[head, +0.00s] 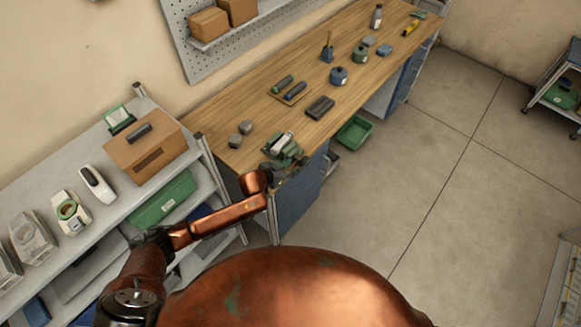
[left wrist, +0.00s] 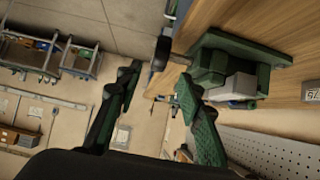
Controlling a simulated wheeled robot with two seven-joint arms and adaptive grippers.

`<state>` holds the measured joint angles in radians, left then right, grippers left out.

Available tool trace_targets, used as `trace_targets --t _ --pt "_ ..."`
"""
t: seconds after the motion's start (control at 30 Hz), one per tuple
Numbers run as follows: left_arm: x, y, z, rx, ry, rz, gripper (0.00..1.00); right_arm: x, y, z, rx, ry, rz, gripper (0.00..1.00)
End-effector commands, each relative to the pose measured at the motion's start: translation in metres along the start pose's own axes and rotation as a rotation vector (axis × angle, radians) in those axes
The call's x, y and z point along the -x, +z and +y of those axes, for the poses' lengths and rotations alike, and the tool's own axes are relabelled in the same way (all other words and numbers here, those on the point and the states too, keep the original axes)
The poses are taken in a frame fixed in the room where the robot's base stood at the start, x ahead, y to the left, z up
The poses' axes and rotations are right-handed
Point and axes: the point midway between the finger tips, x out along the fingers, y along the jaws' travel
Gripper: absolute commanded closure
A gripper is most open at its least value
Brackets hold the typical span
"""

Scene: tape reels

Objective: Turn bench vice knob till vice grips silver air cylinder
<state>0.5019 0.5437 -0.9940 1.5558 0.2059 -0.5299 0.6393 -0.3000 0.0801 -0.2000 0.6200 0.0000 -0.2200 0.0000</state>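The green bench vice (head: 291,151) stands at the near end of the wooden bench. It also shows in the left wrist view (left wrist: 214,58). The silver air cylinder (head: 282,142) lies at the vice, and its pale body shows beside the green jaws in the left wrist view (left wrist: 233,88). I cannot tell whether the jaws press on it. The dark round vice knob (left wrist: 162,54) sits on a rod toward the bench edge. My left gripper (left wrist: 158,78) is open and empty, its fingertips spread just short of the knob. My right gripper is not in view.
Two grey blocks (head: 240,134) lie near the vice on the wooden bench (head: 330,128). A grey shelf rack (head: 70,160) stands at left.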

Motion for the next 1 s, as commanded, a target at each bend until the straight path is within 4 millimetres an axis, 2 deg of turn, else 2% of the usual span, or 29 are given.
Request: trace_targets --t 0.13,0.4,0.57,0.63,0.77,0.9,1.0 --pt "0.009 0.000 0.000 0.000 0.000 0.000 0.65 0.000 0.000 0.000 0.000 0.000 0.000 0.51" --pt "0.010 0.000 0.000 0.000 0.000 0.000 0.65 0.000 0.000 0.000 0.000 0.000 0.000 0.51" --pt "0.011 0.006 0.004 0.009 -0.001 -0.004 0.65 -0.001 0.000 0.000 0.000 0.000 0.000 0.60" --pt "0.014 0.017 0.009 0.026 -0.007 -0.014 0.65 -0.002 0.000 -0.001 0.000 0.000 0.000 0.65" --pt "0.030 0.054 0.019 0.087 -0.040 -0.055 0.65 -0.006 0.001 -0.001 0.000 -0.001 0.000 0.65" --pt "0.065 0.112 0.012 0.170 -0.114 -0.134 0.65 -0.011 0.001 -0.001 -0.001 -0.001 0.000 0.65" --pt "0.090 0.148 0.003 0.212 -0.160 -0.191 0.65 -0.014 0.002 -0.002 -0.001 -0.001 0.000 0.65"
